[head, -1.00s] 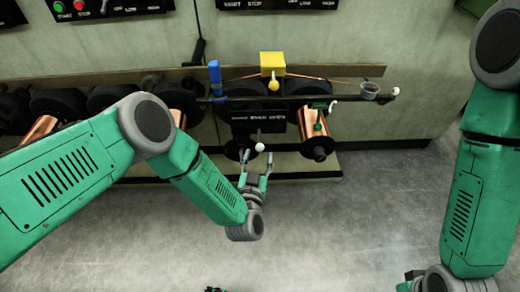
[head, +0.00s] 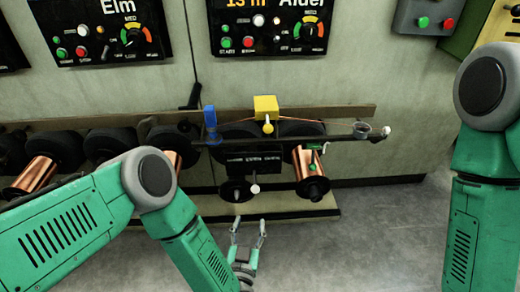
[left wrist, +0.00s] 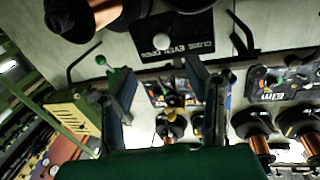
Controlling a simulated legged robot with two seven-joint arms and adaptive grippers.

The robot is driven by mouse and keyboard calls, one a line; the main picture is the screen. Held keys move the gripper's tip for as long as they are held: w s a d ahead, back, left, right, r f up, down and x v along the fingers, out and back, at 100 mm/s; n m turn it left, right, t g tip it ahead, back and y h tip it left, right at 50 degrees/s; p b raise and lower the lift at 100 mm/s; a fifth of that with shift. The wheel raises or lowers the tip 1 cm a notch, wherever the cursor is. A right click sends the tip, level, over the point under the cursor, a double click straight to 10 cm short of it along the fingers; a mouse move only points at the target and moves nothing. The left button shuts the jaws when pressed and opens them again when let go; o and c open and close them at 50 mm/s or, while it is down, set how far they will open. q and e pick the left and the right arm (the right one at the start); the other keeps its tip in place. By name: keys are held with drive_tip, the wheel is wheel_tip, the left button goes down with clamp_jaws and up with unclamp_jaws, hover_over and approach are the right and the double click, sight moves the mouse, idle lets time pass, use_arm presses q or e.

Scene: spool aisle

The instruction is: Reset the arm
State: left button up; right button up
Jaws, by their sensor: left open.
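My left gripper (head: 248,232) is open and empty. In the head view it is low in the middle, in front of and below the spool machine, apart from the white knob (head: 255,189). In the left wrist view its two fingers (left wrist: 165,95) are spread, with nothing between them. My right arm comes down at the right edge of the head view; its gripper is out of view.
The spool rack holds black spools and copper spools (head: 306,174). A bar (head: 320,138) carries a blue part (head: 210,120), a yellow block (head: 266,107) and a small cup (head: 362,131). Control panels (head: 271,27) hang on the wall. Grey floor (head: 370,240) is clear.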

use_arm(q)
drive_tip(key=s+a+f+m+g+h, duration=0.2)
drive_tip(key=s+a+f+g, duration=0.4)
drive_tip(key=s+a+g, duration=0.45)
drive_tip(key=s+a+r+n+g+y, duration=0.25)
drive_tip(key=s+a+g, duration=0.35)
drive_tip(key=s+a, duration=0.6)
drive_tip(key=s+r+p, duration=0.3)
drive_tip(key=r+p, duration=0.9)
drive_tip(key=r, duration=0.1)
drive_tip(key=shift+s+d+g, duration=0.25)
drive_tip(key=shift+d+g, duration=0.15)
drive_tip(key=shift+g, duration=0.05)
drive_tip(key=shift+w+y, duration=0.1)
drive_tip(key=shift+y, duration=0.15)
idle(0.5)
